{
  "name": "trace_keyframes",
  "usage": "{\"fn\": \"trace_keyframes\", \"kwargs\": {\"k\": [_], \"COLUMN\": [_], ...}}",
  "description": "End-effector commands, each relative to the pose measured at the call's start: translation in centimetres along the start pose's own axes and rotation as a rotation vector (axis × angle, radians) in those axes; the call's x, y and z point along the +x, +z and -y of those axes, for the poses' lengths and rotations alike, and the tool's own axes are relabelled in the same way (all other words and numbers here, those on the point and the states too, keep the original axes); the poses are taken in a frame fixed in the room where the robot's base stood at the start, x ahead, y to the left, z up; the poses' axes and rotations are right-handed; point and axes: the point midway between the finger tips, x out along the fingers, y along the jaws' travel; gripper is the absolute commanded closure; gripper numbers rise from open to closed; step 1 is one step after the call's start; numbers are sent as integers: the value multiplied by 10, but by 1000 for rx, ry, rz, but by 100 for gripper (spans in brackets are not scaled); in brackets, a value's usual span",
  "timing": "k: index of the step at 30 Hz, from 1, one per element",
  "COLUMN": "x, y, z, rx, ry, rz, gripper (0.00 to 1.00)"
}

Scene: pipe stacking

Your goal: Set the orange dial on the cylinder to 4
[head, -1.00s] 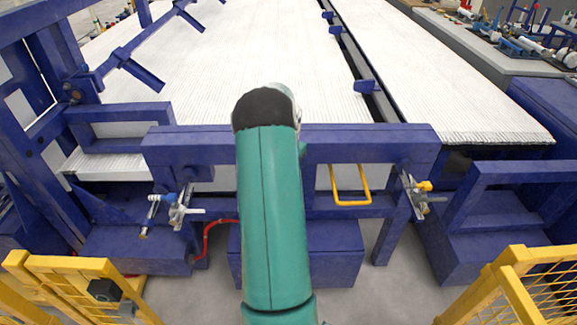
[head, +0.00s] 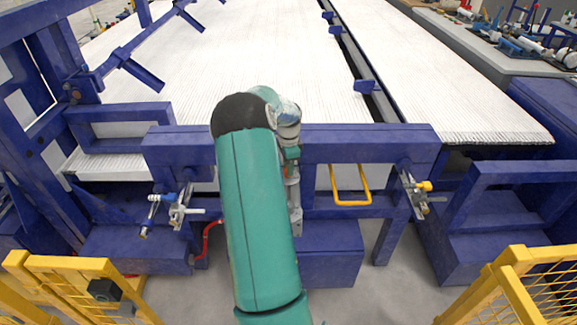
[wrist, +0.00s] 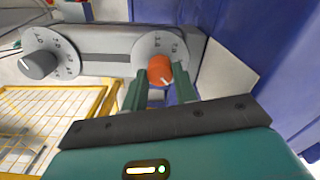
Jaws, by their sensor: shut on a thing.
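In the wrist view, the orange dial (wrist: 160,70) sits on a round pale scale plate at the right end of the grey cylinder (wrist: 105,45). A short white pointer line shows on the knob's lower part. Some scale numbers show above it, too small to read surely; others are hidden by my fingers. My gripper (wrist: 159,82) has its two green fingers on either side of the orange dial, shut on it. In the head view my arm covers this spot; neither dial nor fingertips can be made out.
A grey dial (wrist: 38,65) with its own number scale is at the cylinder's left end. A blue frame stands close on the right. In the head view a yellow handle (head: 350,198) hangs right of my arm. Yellow fences (head: 530,285) stand at both lower corners.

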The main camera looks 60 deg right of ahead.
Motion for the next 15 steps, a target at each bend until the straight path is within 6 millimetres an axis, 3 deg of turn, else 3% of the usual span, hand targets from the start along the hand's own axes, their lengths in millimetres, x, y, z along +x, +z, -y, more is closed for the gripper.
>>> {"fn": "trace_keyframes", "kwargs": {"k": [15], "x": [1], "y": [0], "z": [0], "rx": [30], "ry": [1], "rz": [1], "gripper": [95]}}
